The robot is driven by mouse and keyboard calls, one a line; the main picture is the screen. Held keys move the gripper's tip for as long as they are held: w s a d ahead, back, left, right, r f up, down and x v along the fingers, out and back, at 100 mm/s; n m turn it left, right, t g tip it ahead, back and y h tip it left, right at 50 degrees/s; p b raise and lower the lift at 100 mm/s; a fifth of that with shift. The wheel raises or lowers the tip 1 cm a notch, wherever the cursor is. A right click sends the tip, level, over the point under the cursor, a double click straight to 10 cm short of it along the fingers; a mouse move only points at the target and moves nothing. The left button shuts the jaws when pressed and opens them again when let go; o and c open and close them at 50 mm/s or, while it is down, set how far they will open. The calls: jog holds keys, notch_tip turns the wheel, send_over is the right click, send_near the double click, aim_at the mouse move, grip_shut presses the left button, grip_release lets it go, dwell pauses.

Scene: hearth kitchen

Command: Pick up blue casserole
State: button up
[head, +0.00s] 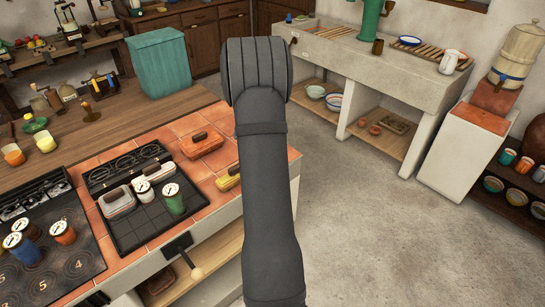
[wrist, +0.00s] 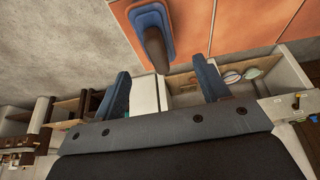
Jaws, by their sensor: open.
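The blue casserole (wrist: 169,22) shows at the top of the wrist view, resting on orange tiles, with a dark knob or handle pointing toward my gripper. In the head view I cannot make it out; my dark arm covers the middle of the picture. My gripper (wrist: 162,72) is open in the wrist view, its two blue-grey fingers apart with nothing held. The casserole lies beyond the fingertips, roughly in line with the gap between them, and appears apart from them. The gripper's fingers are not visible in the head view.
A red casserole (head: 202,141) and a yellow dish (head: 228,181) stand on the tiled counter left of my arm. A black hob (head: 140,222) holds several canisters and pots. A teal bin (head: 160,62) stands behind. The stone sink (head: 345,55) is across open floor.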

jog(key=x, duration=0.4)
jog(key=shift+w+d+f, duration=0.1)
jog(key=shift+d+f, duration=0.05)
jog(key=shift+f, duration=0.2)
jog(key=c, duration=1.2)
jog(key=shift+r, duration=0.1)
